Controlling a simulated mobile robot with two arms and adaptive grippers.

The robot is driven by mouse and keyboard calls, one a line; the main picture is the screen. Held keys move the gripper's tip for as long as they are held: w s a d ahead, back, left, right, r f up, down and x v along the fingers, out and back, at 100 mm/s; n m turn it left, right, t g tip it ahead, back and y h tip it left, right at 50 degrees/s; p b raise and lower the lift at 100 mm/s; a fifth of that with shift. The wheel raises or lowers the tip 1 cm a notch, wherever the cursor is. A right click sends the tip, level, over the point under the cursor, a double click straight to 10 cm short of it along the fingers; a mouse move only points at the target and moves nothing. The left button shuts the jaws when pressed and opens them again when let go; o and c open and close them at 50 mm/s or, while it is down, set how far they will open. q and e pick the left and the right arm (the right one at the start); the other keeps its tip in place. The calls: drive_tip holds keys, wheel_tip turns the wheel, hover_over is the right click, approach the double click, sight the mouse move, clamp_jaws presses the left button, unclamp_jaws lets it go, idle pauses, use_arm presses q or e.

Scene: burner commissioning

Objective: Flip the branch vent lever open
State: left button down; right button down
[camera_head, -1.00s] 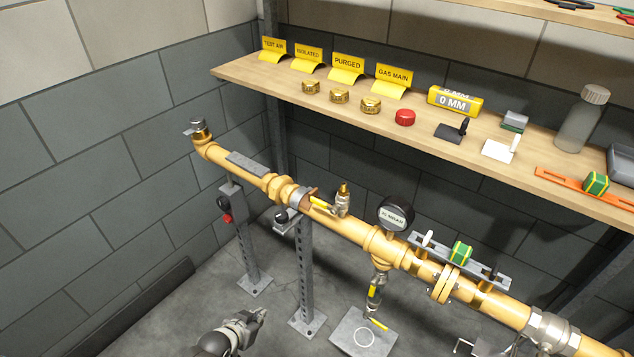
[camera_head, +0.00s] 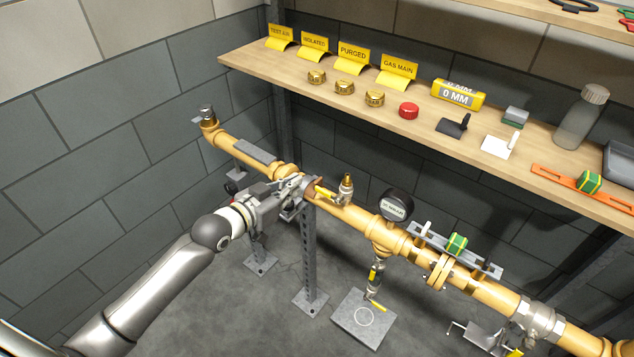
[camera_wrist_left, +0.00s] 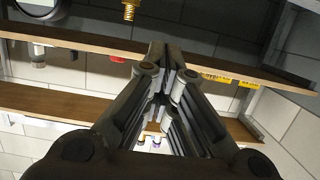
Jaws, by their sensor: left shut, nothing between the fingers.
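A small brass valve (camera_head: 346,187) stands upright on the yellow pipe, with a yellow lever (camera_head: 326,193) pointing left from it. A second yellow lever (camera_head: 376,304) is low on the drop leg under the gauge. I cannot tell from lettering which is the branch vent. My left gripper (camera_head: 312,184) is at the pipe, its tips just left of the upper yellow lever; I cannot tell whether they touch it. In the left wrist view its fingers (camera_wrist_left: 166,52) are together and empty, and a brass fitting (camera_wrist_left: 129,10) shows beyond, up and left. My right gripper is not in view.
The yellow pipe (camera_head: 345,217) runs left to lower right on grey posts (camera_head: 310,260). A dial gauge (camera_head: 397,205) stands right of the valve. A wooden shelf (camera_head: 420,122) with yellow signs and brass caps overhangs behind.

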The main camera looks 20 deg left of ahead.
use_arm(q)
drive_tip(key=p, duration=0.1)
hover_over(329, 194)
drive_tip(key=a, duration=0.3)
wheel_tip(329, 194, down, 2)
drive_tip(key=shift+s+a+f, duration=0.1)
drive_tip(key=shift+f, duration=1.05)
drive_tip(key=shift+s+f, duration=0.1)
drive_tip(key=shift+f, duration=1)
